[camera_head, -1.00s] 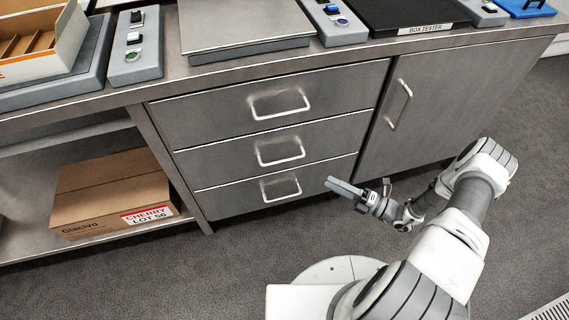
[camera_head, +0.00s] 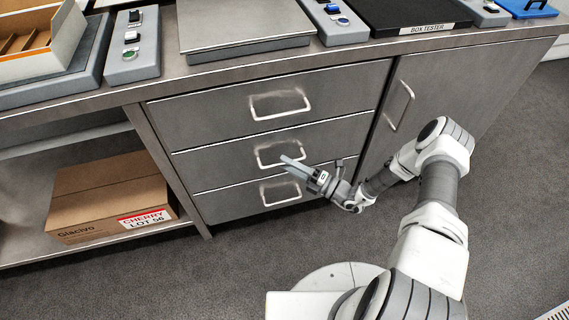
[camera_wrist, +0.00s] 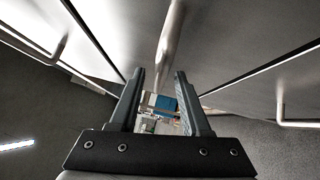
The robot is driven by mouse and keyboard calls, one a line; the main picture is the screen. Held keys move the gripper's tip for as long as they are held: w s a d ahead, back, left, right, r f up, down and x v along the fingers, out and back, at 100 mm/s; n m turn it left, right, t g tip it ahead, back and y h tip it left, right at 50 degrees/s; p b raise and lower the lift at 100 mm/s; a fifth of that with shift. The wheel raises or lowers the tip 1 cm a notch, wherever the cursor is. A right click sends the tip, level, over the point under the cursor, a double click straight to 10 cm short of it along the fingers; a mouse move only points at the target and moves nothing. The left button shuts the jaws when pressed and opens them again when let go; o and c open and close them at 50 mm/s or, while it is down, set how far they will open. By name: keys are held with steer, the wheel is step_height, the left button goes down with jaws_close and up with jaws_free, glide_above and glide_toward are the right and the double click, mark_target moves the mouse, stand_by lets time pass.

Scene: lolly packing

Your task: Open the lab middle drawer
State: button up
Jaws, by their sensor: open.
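The middle drawer (camera_head: 215,160) is the second of three stacked grey metal drawers and looks shut. Its pale U-shaped handle (camera_head: 260,164) is partly covered by my gripper in the head view. My gripper (camera_head: 285,161) is open, with its fingertips at the right part of that handle. In the wrist view my two fingers (camera_wrist: 160,76) stand apart, and the middle handle (camera_wrist: 169,45) runs down into the gap between them. I cannot tell whether the fingers touch the bar.
The top drawer handle (camera_head: 281,105) and bottom drawer handle (camera_head: 272,202) are close above and below. A cabinet door (camera_head: 450,95) with an upright handle is at right. An open shelf with a cardboard box (camera_head: 110,195) is at left. The floor in front is clear.

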steer(key=shift+x, duration=0.8)
jaws_close()
stand_by(0.9)
